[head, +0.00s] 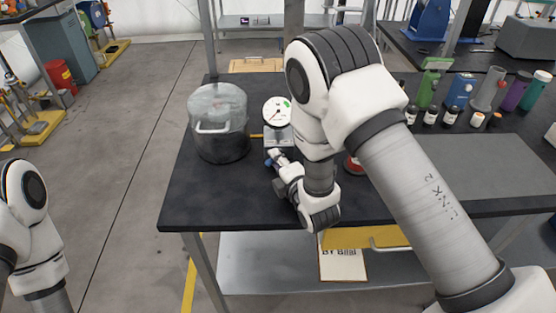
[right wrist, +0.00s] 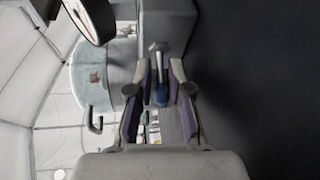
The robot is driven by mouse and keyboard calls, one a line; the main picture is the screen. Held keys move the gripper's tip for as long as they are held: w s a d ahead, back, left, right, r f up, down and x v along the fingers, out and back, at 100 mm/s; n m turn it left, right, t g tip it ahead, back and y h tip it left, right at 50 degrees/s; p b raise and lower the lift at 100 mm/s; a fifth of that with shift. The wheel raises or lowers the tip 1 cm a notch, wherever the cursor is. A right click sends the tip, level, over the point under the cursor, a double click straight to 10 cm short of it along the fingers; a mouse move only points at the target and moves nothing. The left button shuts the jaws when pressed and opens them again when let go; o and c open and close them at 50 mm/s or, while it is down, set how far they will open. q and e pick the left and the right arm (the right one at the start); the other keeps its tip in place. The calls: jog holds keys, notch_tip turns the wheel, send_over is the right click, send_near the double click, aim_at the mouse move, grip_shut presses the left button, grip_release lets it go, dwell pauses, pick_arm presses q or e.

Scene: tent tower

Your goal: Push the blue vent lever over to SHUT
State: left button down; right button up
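In the head view a grey box (head: 280,141) with a round white dial gauge (head: 277,112) stands on the black table. The blue vent lever (head: 273,160) shows only as a small blue spot at its front. My right gripper (head: 276,164) is right at it, and hides much of it. In the right wrist view the blue lever grip (right wrist: 160,95), on a pale metal stem (right wrist: 158,52), lies between the two fingers of my right gripper (right wrist: 160,75). The fingers stand apart with gaps beside the grip. My left gripper is out of view. SHUT marking is not readable.
Several bottles and coloured holders, including a green one (head: 429,88), stand at the right back. A grey mat (head: 468,165) lies on the right. The table's front left is clear.

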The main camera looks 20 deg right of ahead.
jog(key=s, duration=0.5)
jog(key=s+r, duration=0.1)
jog(key=s, duration=0.1)
jog(key=shift+s+d+r, duration=0.1)
jog(key=shift+s+d, duration=0.05)
jog(key=shift+d, duration=0.2)
